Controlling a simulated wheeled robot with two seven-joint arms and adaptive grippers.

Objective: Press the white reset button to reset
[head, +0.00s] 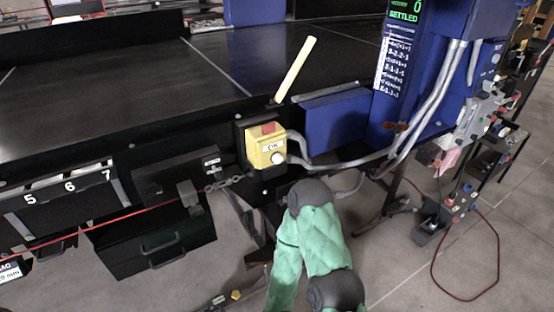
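The white reset button (278,158) is a small round knob low on the front face of a yellow box (262,147). The box is fixed to the black front side of the conveyor and carries a small white label and a red part (268,128) on top. Nothing covers the button, and nothing touches it. One of my arms, in a green sleeve with dark grey joints, rises from the bottom edge and bends just below the box. Neither of my grippers can be made out in this view.
A pale lever (295,70) leans up behind the box. Grey conduits (340,164) run right from it to a blue column (405,70) with a screen. The dark conveyor belt (110,85) extends left. A black drawer (155,243) hangs lower left. Red cable (435,283) lies on the floor.

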